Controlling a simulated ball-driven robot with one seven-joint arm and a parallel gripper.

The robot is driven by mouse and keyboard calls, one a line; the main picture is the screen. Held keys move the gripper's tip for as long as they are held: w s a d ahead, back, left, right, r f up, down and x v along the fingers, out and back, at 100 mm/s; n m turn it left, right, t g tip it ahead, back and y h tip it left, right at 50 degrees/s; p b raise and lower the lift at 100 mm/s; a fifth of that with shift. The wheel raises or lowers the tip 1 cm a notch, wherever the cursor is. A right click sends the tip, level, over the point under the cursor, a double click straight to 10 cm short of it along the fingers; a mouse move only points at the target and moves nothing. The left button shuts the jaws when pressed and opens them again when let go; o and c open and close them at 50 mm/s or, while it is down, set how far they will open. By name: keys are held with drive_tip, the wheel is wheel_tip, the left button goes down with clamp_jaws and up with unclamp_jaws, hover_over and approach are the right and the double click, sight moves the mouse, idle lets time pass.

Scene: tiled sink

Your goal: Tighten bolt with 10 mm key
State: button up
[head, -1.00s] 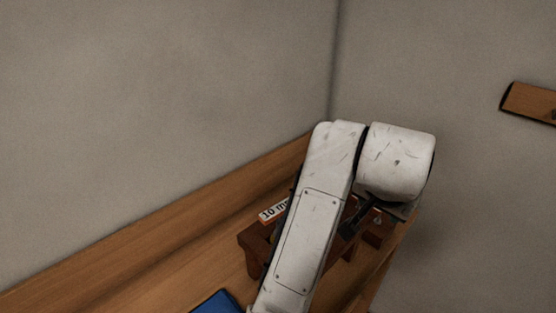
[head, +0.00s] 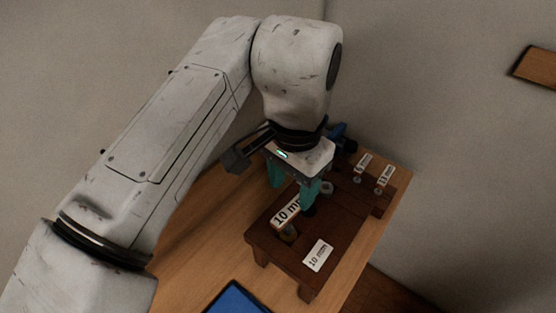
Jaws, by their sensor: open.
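A dark wooden stand (head: 345,222) with printed labels sits on the wooden worktop. A white "10 mm" label (head: 287,212) stands upright near its left side, with a small brass-coloured piece, perhaps the bolt (head: 288,233), just below it. A second "10 mm" label (head: 318,256) lies on the stand's front part. My gripper (head: 293,190) points down with its teal fingers apart, just behind and above the upright label. A dark piece shows below the right finger; I cannot tell whether it is a key. I cannot make out a 10 mm key.
Smaller labels (head: 384,178) and small metal pieces (head: 357,180) sit at the stand's far right. A blue object (head: 340,136) is behind my gripper. Another blue object (head: 238,299) lies at the front edge of view. Grey walls enclose the worktop; a wooden board (head: 538,66) hangs at right.

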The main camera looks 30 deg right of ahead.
sight(290, 209)
drive_tip(key=shift+w+f+b, duration=0.1)
drive_tip(key=shift+f+b, duration=2.4)
drive_tip(key=shift+f, duration=0.25)
drive_tip(key=shift+f+b, duration=0.85)
drive_tip(key=shift+f, duration=0.9)
drive_tip(key=c, duration=0.9)
